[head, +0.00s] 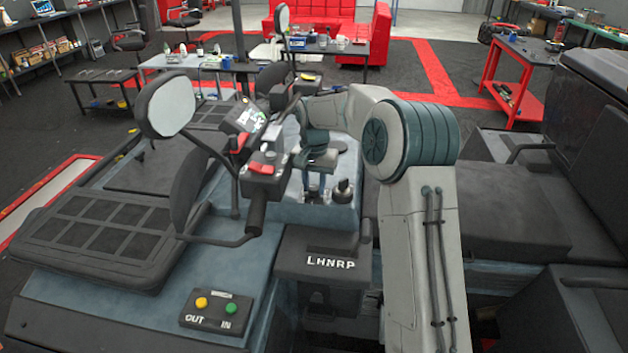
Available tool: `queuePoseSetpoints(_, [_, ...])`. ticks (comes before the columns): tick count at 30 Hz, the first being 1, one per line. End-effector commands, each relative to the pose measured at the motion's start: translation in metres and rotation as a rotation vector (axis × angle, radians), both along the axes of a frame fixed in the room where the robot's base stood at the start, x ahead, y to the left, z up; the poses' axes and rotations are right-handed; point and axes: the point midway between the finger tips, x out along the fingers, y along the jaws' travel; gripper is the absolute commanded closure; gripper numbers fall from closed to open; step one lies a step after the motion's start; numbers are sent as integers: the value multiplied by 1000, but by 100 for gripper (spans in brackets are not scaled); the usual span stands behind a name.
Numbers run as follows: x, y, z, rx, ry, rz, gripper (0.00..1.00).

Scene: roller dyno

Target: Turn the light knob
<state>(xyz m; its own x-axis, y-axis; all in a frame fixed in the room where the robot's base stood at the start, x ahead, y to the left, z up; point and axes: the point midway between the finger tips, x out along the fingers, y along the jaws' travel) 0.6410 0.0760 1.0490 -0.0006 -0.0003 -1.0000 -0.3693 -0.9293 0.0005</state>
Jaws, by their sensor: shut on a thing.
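My gripper (314,192) points down at the blue-grey panel (342,215) of the vehicle, behind the handlebar. Its fingers are closed around a small dark part on that panel, which I take to be the light knob. The fingers hide most of it, so its turn angle cannot be told. A separate black knob (343,188) with a metal base stands just to the right of the fingers.
The handlebar grip (257,212) and a box with red switches (264,168) are close on the left. An OUT/IN button box (216,311) and an LHNRP shifter plate (325,258) are nearer.

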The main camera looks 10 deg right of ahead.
Motion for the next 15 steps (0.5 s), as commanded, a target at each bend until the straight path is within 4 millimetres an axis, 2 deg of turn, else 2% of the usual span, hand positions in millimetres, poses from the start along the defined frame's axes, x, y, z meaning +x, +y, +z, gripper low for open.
queuePoseSetpoints(15, [1,1,2,0,-3,374,94])
